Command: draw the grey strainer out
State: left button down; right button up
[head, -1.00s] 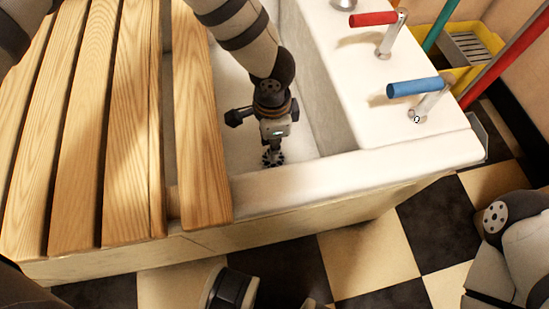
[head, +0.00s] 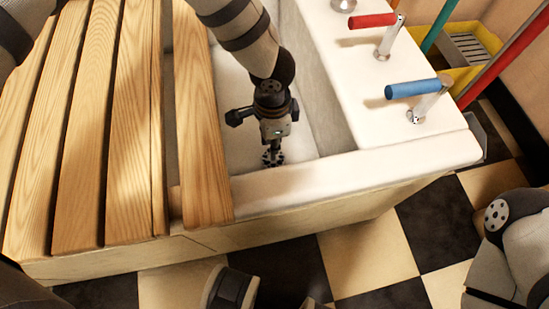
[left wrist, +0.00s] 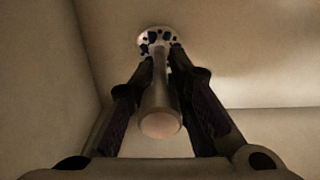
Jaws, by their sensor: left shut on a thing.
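The grey strainer shows in the left wrist view as a pale round disc with dark holes (left wrist: 154,38) and a thick post (left wrist: 160,112) pointing toward the camera. My left gripper (left wrist: 163,75) is shut on the post, one dark finger on each side. In the head view my left gripper (head: 272,146) points down inside the white basin (head: 335,172), near its front wall. The strainer's disc (head: 272,158) shows just below the fingertips. I cannot tell whether it touches the basin floor; the drain opening is hidden.
Wooden slats (head: 132,130) cover the basin's left part, with one slat (head: 203,150) close beside my left gripper. A red-handled tap (head: 373,20) and a blue-handled tap (head: 413,89) stand on the right ledge. A yellow bucket (head: 487,38) stands behind them.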

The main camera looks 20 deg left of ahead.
pick_arm(q)
jog(key=shift+r, duration=0.2)
dwell(0.4)
jog(key=shift+r+p, duration=1.8)
jog(key=shift+r, duration=0.15)
